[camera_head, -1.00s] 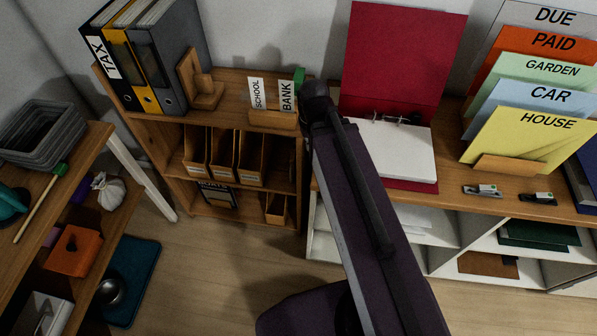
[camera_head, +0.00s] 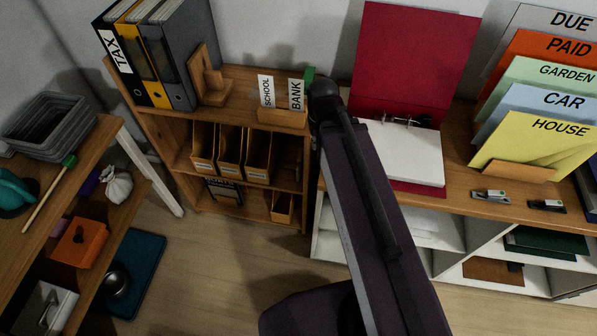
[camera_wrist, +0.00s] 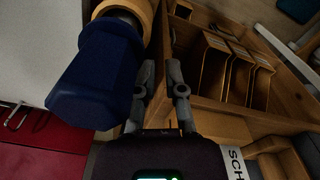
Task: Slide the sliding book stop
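The sliding book stop (camera_head: 208,80) is an upright wooden L-shaped piece on top of the small bookcase. It stands just right of the row of binders (camera_head: 160,55), close to the grey one. I cannot make it out clearly in the wrist view. My gripper (camera_wrist: 162,72) shows its two fingers apart with a narrow gap and nothing held between them. In the head view the gripper is hidden behind my arm, whose far end is near the bookcase's right end, well right of the book stop.
A card holder (camera_head: 282,117) with SCHOOL and BANK cards stands between the book stop and my arm. A large dark-blue faceted object (camera_wrist: 95,80) is close beside my fingers. An open red binder (camera_head: 415,60) and upright folders (camera_head: 530,135) are at right. Bare shelf top separates book stop and card holder.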

